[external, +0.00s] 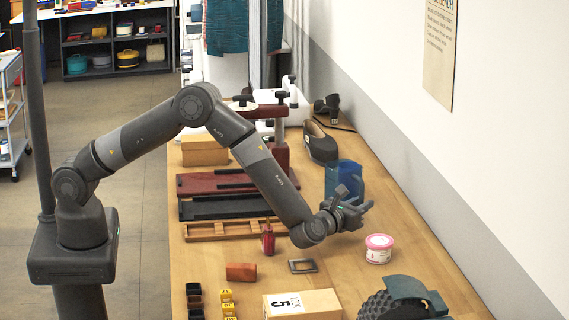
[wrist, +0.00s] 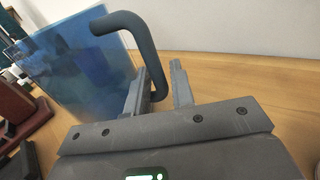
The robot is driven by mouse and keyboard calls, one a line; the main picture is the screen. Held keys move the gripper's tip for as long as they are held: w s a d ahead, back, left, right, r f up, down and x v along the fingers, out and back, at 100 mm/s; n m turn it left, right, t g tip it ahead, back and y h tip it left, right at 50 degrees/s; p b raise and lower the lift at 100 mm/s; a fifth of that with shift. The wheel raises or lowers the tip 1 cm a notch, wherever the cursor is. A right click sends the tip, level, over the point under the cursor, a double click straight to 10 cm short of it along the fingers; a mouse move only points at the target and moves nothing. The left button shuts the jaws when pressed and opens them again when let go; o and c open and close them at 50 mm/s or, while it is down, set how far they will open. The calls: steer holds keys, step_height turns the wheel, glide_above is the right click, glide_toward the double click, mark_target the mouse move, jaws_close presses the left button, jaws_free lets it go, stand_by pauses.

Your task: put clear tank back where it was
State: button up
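The clear tank is a see-through blue box (external: 343,176) on the right side of the bench. It fills the upper left of the wrist view (wrist: 75,65), with a thick dark grey handle (wrist: 126,24) on its near side. My gripper (external: 356,200) is at the handle, just in front of the tank. In the wrist view my gripper's two fingers (wrist: 159,90) stand on either side of the handle's lower part. I cannot tell whether they press on it. Whether the tank touches the bench is hidden.
A pink-lidded tub (external: 379,249) stands right of my gripper, and a dark shoe (external: 321,146) lies behind the tank. A red bottle (external: 268,239), a small dark frame (external: 303,266) and a cardboard box (external: 302,305) are nearer. The wall borders the bench's right side.

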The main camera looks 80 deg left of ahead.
steer(key=shift+o, duration=1.2)
